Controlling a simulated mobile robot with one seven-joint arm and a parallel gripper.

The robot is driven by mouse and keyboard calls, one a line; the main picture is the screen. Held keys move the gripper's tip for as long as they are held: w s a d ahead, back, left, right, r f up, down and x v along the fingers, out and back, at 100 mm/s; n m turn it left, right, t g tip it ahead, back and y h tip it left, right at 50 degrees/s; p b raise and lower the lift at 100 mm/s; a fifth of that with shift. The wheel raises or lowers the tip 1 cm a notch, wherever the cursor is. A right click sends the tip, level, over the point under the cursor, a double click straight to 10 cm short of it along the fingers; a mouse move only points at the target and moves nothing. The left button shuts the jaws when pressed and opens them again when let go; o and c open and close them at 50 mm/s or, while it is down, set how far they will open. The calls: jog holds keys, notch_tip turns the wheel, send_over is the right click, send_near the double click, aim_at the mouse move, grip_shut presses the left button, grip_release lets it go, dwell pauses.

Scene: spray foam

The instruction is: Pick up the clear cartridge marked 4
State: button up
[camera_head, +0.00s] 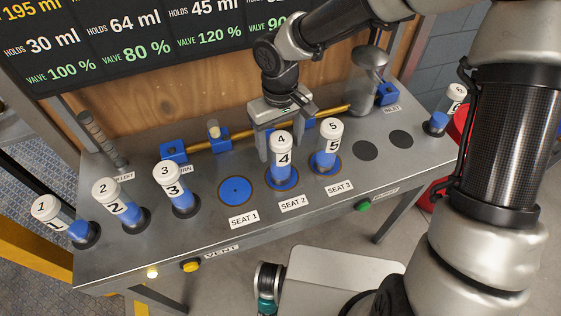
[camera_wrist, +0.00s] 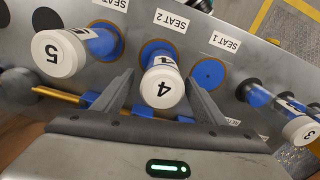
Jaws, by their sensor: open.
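The clear cartridge marked 4 (camera_head: 281,158) has a white cap and a blue lower part. It stands upright on the blue disc labelled SEAT 2. My gripper (camera_head: 283,148) is just behind it, with the jaws open. In the wrist view cartridge 4 (camera_wrist: 163,85) shows between the two fingers of my gripper (camera_wrist: 165,88), with a gap on each side. I cannot tell how deep it sits between the fingers.
Cartridge 5 (camera_head: 327,145) stands close by at SEAT 3. SEAT 1 (camera_head: 236,191) is an empty blue disc. Cartridges 3 (camera_head: 174,188), 2 (camera_head: 119,201) and 1 (camera_head: 62,220) stand to the left. A brass pipe (camera_head: 255,130) runs behind the seats. A cartridge (camera_head: 447,109) stands at the far right.

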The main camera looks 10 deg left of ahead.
jog(key=f, duration=0.4)
jog(key=shift+s+d+f, duration=0.15)
jog(key=shift+s+f, duration=0.15)
jog(key=shift+f, duration=0.1)
jog(key=shift+r, duration=0.1)
grip_shut()
